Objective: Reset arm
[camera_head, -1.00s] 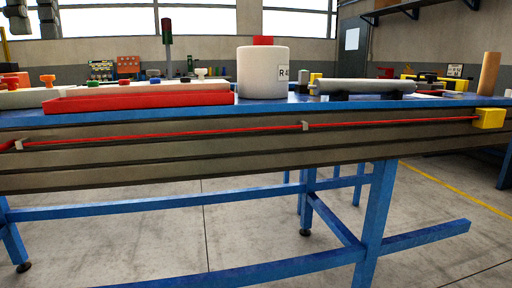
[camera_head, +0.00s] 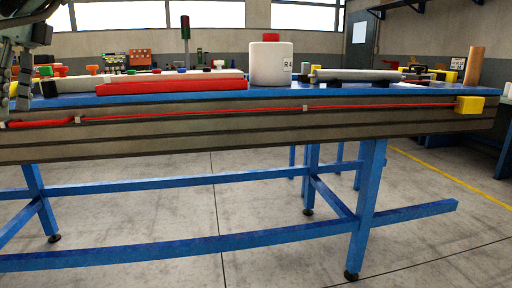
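My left gripper (camera_head: 14,92) hangs at the far left edge of the view, partly cut off by the frame. Its grey fingers point down and stand apart, with no object held between them that I can see. It is in front of the left part of the blue workbench (camera_head: 220,92). My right arm and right gripper are out of view.
A red tray (camera_head: 170,87) lies along the bench's front edge. A white canister (camera_head: 271,65) with a red top stands right of it. A grey roller (camera_head: 355,75) rests on black supports. A brown cylinder (camera_head: 473,66) stands at the right, above a yellow block (camera_head: 469,105).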

